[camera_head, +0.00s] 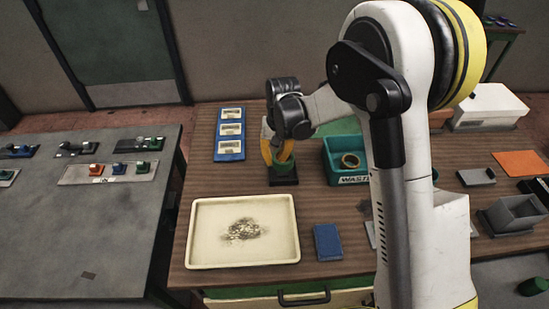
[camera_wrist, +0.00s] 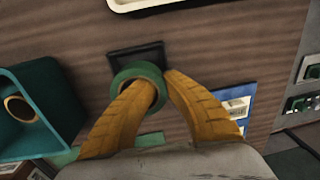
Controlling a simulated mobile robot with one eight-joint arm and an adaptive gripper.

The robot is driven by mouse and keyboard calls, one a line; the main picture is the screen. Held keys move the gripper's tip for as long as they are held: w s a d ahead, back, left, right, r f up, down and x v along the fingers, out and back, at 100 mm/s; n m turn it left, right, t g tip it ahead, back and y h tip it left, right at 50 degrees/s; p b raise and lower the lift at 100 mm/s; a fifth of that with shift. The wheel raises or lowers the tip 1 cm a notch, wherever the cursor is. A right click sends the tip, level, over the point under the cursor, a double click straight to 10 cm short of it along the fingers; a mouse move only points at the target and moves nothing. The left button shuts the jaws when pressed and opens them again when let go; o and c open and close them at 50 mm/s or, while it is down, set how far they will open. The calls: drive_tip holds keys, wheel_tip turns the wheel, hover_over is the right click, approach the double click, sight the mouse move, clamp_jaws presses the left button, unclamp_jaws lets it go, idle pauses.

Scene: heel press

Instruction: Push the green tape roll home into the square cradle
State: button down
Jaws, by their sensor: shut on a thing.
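The green tape roll (camera_wrist: 122,77) is a ring in the wrist view, and a green bit of it (camera_head: 284,167) shows below my fingers in the head view. My gripper (camera_wrist: 161,84) has yellow ribbed fingers, shut on the roll's wall: the left finger appears to reach into the hole, the right finger lies outside. In the head view my gripper (camera_head: 279,160) points down over the dark square cradle (camera_head: 283,180). The cradle (camera_wrist: 137,52) shows behind the roll in the wrist view. The roll overlaps the cradle; its depth in it is hidden.
A teal bin (camera_head: 338,176) with a ring inside stands to the right of the cradle. A cream tray (camera_head: 203,252) lies in front. A blue labelled panel (camera_head: 230,135) is at back left, and a blue block (camera_head: 328,242) is near the front edge.

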sight(275, 174)
drive_tip(key=shift+f+b, duration=0.3)
drive_tip(key=shift+b, duration=0.05)
idle(0.7)
drive_tip(key=shift+f+b, duration=0.65)
drive_tip(key=shift+f, duration=0.05)
drive_tip(key=shift+f, duration=0.1)
drive_tip(key=shift+f+b, duration=0.7)
drive_tip(key=shift+f+b, duration=0.25)
drive_tip(key=shift+b, duration=0.1)
idle(1.4)
drive_tip(key=c, duration=1)
unclamp_jaws()
drive_tip(key=shift+r+p, duration=2)
drive_tip(key=shift+r, duration=1.55)
